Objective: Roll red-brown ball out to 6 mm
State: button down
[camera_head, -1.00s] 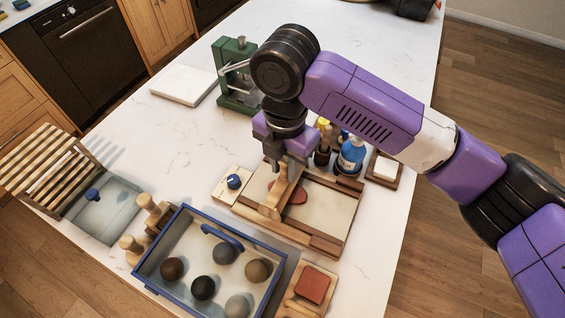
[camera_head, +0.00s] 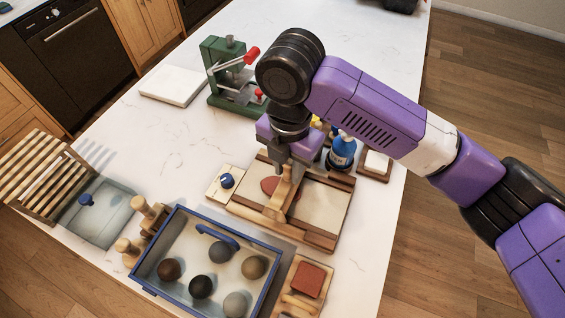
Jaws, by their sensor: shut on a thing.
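The red-brown clay (camera_head: 268,185) lies on the pale surface of the rolling board (camera_head: 322,205), to the left of a wooden roller (camera_head: 278,205). It looks flattened rather than round, partly hidden by the roller; its thickness cannot be read. My gripper (camera_head: 287,170) points down over the board, shut on the roller, which lies across the board between its wooden rails. A small plate with a blue knob (camera_head: 227,181) is at the board's left end.
A blue-rimmed tray (camera_head: 167,232) with several clay balls stands in front. A green press (camera_head: 222,75) and white slab (camera_head: 178,84) stand behind. A blue bottle (camera_head: 342,152) is close behind the board. Counter at left-middle is clear.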

dwell(0.3)
jog(key=shift+s+d+f, duration=0.2)
jog(key=shift+d, duration=0.4)
jog(key=shift+w+a+r, duration=0.1)
jog(key=shift+w+a, duration=0.1)
jog(key=shift+a, duration=0.25)
jog(key=shift+w+a+r, duration=0.1)
jog(key=shift+w+a, duration=0.05)
jog(key=shift+a, duration=0.25)
jog(key=shift+w+a+f, duration=0.1)
jog(key=shift+a+f, duration=0.2)
jog(key=shift+a, duration=0.3)
jog(key=shift+a, duration=0.1)
